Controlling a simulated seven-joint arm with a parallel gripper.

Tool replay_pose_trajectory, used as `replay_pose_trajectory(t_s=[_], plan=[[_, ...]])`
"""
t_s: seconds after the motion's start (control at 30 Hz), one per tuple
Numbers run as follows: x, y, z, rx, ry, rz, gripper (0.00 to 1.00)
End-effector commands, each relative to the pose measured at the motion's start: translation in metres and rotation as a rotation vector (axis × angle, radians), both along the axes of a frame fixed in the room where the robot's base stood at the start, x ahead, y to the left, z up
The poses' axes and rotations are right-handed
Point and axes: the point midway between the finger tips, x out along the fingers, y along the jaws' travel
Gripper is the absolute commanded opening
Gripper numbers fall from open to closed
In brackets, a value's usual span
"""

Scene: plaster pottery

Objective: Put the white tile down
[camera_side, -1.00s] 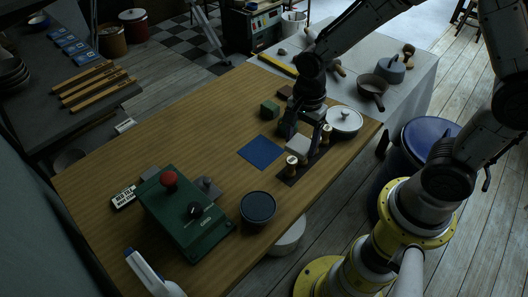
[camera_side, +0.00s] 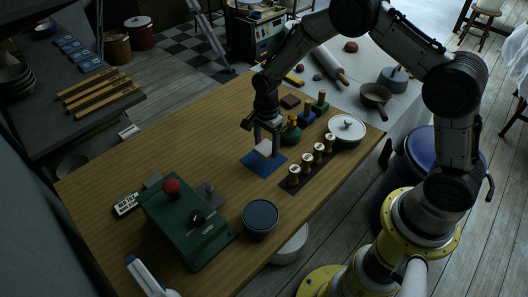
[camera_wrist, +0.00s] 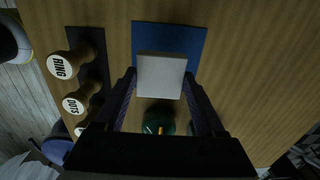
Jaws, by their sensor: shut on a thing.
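The white tile (camera_side: 263,148) is a small pale square slab. My gripper (camera_side: 265,142) points down and is shut on it, one finger on either side. The tile is over the blue square mat (camera_side: 257,166) on the wooden table. In the wrist view the tile (camera_wrist: 160,76) sits between the fingertips of my gripper (camera_wrist: 160,92). It covers the near part of the blue mat (camera_wrist: 168,36). I cannot tell whether the tile touches the mat or hangs just above it.
Several wooden-handled stamps (camera_side: 318,150) stand on a dark strip right of the mat. A dark green rounded object (camera_side: 291,131) is close behind the gripper. A lidded white pot (camera_side: 346,128) stands farther right. A dark bowl (camera_side: 261,215) and green machine (camera_side: 187,222) are in front.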

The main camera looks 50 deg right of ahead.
Motion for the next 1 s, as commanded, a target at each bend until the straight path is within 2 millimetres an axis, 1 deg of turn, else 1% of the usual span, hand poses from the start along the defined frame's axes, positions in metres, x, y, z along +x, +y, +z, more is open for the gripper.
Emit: replay_pose_trajectory(t_s=[0.23,0.43,0.83,0.87,1.0], plan=[[0.01,0.0,-0.013,0.0,0.0,0.0,0.1],[0.009,0.0,-0.039,0.0,0.001,0.0,0.1],[0.009,0.0,-0.044,0.0,-0.001,0.0,0.1],[0.009,0.0,-0.045,0.0,0.0,0.0,0.73],[0.009,0.0,-0.045,0.0,0.0,0.0,0.99]])
